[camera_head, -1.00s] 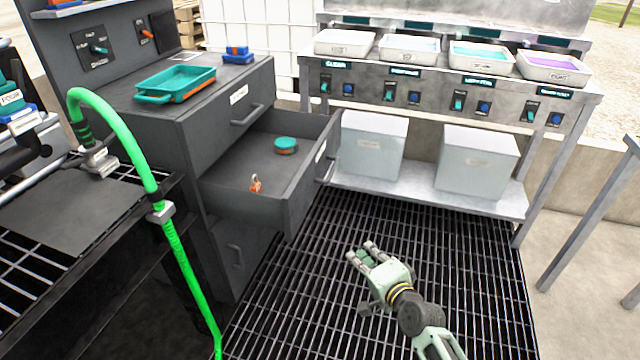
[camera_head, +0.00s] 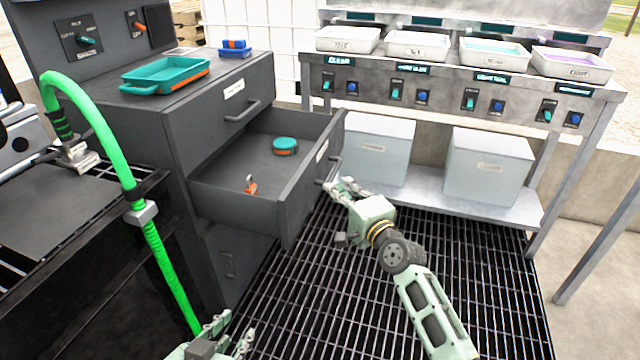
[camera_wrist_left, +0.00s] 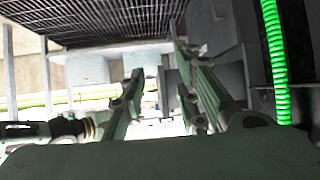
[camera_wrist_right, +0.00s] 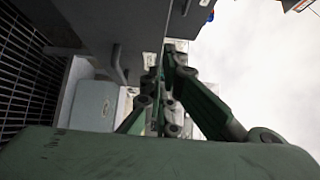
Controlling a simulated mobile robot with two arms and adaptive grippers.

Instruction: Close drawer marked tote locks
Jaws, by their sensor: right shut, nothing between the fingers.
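The grey drawer (camera_head: 262,218) of the dark cabinet (camera_head: 190,115) is pulled out. A label plate sits on its front, too small to read here. A teal round item (camera_head: 285,146) and a small orange item (camera_head: 251,185) lie inside it. My right gripper (camera_head: 338,186) is shut and empty, close to the drawer's front and its handle; I cannot tell whether it touches. In the right wrist view the right fingers (camera_wrist_right: 165,75) are together beside the grey front and a handle. My left gripper (camera_head: 228,335) is low at the bottom edge; its fingers stand apart in the left wrist view (camera_wrist_left: 160,95).
A teal tray (camera_head: 165,75) and a blue item (camera_head: 234,48) sit on the cabinet top. A green hose (camera_head: 150,230) hangs left of the drawer. A steel bench (camera_head: 440,70) with trays and grey bins (camera_head: 488,165) stands behind. The grated floor in front is open.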

